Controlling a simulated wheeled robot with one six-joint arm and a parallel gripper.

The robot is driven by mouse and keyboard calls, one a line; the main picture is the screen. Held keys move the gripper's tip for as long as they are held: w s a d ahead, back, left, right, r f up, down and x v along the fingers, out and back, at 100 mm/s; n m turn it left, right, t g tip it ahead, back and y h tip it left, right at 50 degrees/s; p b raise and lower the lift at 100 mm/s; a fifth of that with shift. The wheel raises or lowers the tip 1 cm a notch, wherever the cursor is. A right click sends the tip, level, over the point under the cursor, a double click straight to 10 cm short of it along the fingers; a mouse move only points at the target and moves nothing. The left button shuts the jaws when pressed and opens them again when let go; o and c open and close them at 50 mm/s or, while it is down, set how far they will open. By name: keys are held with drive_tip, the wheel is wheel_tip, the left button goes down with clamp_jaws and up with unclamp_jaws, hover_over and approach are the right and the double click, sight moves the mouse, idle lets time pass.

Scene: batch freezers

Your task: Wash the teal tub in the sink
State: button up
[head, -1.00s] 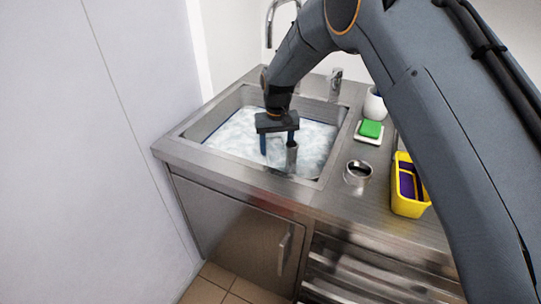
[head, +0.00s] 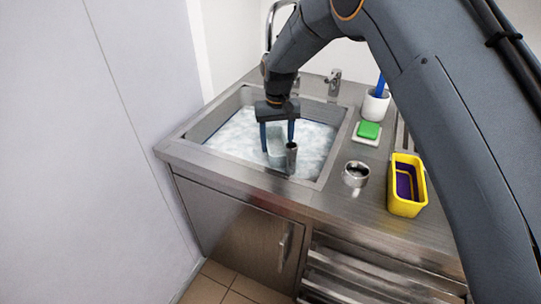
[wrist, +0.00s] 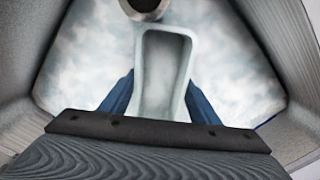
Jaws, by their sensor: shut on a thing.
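The teal tub (wrist: 166,72) looks pale grey-teal in the wrist view, with its open top and hollow inside facing the camera. My gripper (wrist: 158,102) is shut on it, with a blue finger on each side. In the head view my gripper (head: 277,140) points down into the sink (head: 190,143), with a pale part of the tub between the fingers. The sink holds cloudy, foamy water (head: 232,140). How deep the tub sits in the water is hard to tell.
A metal standpipe (head: 291,157) rises from the water close to my gripper. On the counter right of the sink are a metal cup (head: 356,174), a green sponge (head: 368,130), a white pot (head: 375,104) with a blue-handled tool, and a yellow tub (head: 407,205). A tap stands behind.

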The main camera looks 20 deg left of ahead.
wheel_tip(320, 180, up, 13)
drive_tip(key=p, duration=0.5)
idle(0.8)
idle(1.0)
